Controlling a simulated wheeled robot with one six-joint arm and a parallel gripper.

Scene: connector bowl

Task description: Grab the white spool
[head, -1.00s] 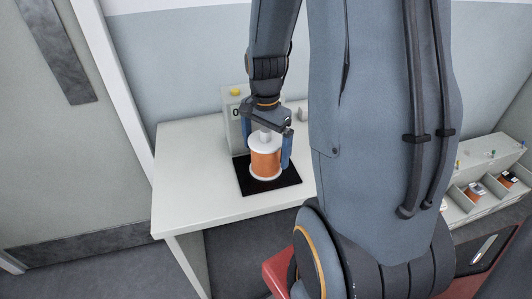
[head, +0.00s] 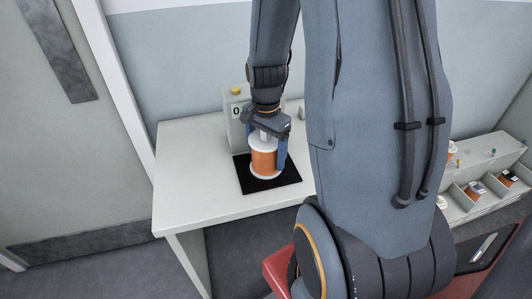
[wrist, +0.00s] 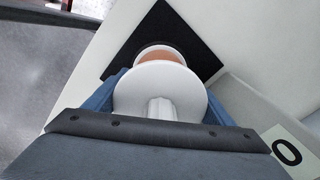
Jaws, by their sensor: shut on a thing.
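The white spool (head: 264,142), with white flanges and an orange-brown winding, is upright over the black pad on the white table. In the wrist view its white top flange (wrist: 160,88) and centre post fill the space between the blue fingers. My gripper (head: 267,150) comes from above, with its blue fingers on either side of the spool, and is shut on it. The left finger is mostly hidden in the head view. I cannot tell whether the spool's base touches the pad.
The black pad (head: 285,182) lies on the white table (head: 180,190). A grey box (head: 235,120) with a yellow button and a "0" display stands just behind the spool. A compartment tray (head: 480,188) with several small items is at the right. The table's left side is clear.

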